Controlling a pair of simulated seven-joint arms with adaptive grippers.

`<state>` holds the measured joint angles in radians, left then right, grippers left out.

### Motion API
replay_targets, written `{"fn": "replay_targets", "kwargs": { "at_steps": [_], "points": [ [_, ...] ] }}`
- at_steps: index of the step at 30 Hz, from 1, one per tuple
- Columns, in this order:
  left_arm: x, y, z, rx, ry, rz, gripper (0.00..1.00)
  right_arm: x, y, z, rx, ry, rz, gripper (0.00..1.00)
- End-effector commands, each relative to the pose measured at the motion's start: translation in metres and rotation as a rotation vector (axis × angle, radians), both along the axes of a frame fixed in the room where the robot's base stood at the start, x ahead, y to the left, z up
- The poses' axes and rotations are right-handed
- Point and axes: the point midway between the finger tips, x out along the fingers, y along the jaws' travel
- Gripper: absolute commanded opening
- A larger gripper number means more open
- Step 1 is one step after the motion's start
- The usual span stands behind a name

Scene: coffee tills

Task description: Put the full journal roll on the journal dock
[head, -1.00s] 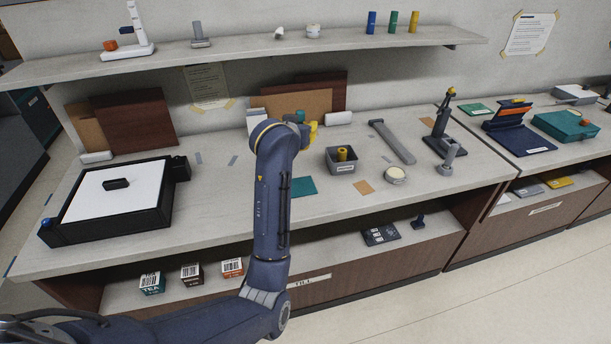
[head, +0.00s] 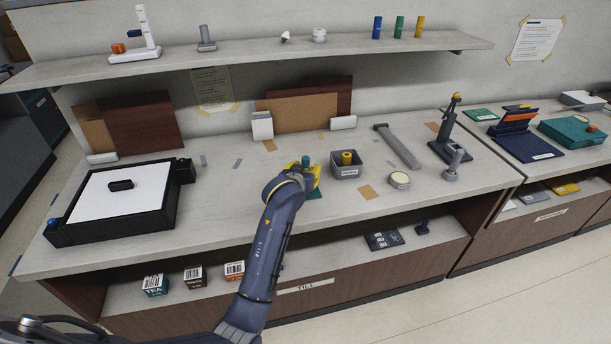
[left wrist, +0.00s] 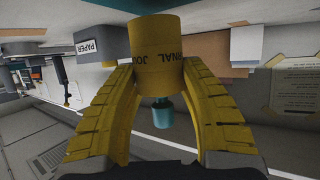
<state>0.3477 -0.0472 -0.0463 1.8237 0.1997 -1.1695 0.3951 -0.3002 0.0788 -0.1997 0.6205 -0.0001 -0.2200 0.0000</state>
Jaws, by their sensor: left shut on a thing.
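My left gripper (head: 308,178) is shut on a yellow roll (left wrist: 158,50) with "JOURNAL" lettering partly showing. A teal knob on a thin stem (left wrist: 161,112) sticks out of one end of the roll. In the head view that teal knob (head: 306,160) shows at the top of the gripper. The gripper is over the counter, just left of the grey bin. A teal patch (head: 315,194) on the counter shows partly beneath it. I cannot tell whether the roll touches the counter. No part is clearly marked as the journal dock. My right gripper is not in view.
The grey bin (head: 346,173) holds another yellow piece; the wrist view shows a "PAPER" label (left wrist: 88,47). A black-framed tray (head: 110,234) is at left.

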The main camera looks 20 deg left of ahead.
Motion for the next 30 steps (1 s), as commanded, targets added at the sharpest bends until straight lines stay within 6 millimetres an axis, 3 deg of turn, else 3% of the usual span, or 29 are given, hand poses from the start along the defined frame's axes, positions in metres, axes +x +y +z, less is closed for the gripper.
{"fn": "replay_targets", "kwargs": {
  "at_steps": [6,20,21,26,30],
  "points": [
    [0.0,0.0,-0.018,0.0,-0.001,0.0,0.12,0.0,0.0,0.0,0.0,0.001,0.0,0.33],
    [0.0,0.0,-0.022,0.0,-0.001,0.001,0.12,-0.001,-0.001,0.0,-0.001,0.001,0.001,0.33],
    [0.0,0.0,-0.021,0.0,-0.001,0.001,0.48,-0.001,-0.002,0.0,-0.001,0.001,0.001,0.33],
    [0.0,0.0,-0.021,0.0,-0.001,0.0,0.66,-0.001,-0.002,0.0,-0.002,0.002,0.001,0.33],
    [0.0,0.0,-0.021,0.0,-0.001,0.0,0.66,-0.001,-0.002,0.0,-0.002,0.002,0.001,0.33]
  ]
}}
